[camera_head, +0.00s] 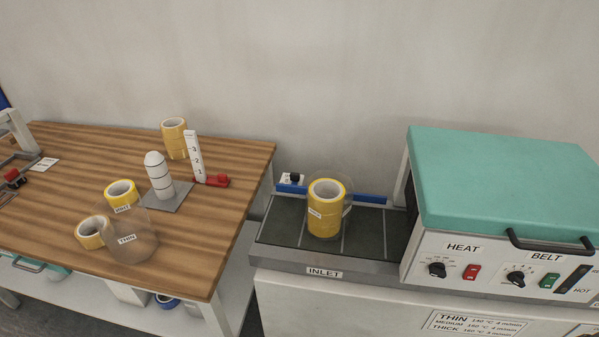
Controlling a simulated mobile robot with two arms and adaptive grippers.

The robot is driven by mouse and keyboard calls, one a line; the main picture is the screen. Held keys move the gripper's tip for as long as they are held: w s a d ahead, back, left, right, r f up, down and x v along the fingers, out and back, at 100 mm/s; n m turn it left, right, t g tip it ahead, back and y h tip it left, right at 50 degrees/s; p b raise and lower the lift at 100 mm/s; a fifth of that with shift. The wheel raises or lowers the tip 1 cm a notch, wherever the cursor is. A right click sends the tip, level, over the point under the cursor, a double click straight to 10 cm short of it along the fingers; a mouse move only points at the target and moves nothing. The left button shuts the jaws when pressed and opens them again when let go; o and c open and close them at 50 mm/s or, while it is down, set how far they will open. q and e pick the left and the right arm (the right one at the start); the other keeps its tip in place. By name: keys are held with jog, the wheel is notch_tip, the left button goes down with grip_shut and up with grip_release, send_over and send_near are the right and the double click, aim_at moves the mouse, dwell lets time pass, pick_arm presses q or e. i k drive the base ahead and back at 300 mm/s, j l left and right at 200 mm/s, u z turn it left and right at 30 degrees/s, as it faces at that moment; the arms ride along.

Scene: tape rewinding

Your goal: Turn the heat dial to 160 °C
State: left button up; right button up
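The heat dial (437,269) is a small black knob under the word HEAT, on the white front panel (420,246) of the teal-lidded machine at the right. Small scale marks surround it. They are too small to read, so I cannot tell its setting. Neither of my grippers shows in the head view, and nothing touches the dial.
A wrapped yellow tape stack (325,214) stands on the inlet conveyor (278,228). The wooden table (200,240) at left holds tape rolls and a gauge.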

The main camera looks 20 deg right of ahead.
aim_at(437, 268)
jog(key=z, duration=2.2)
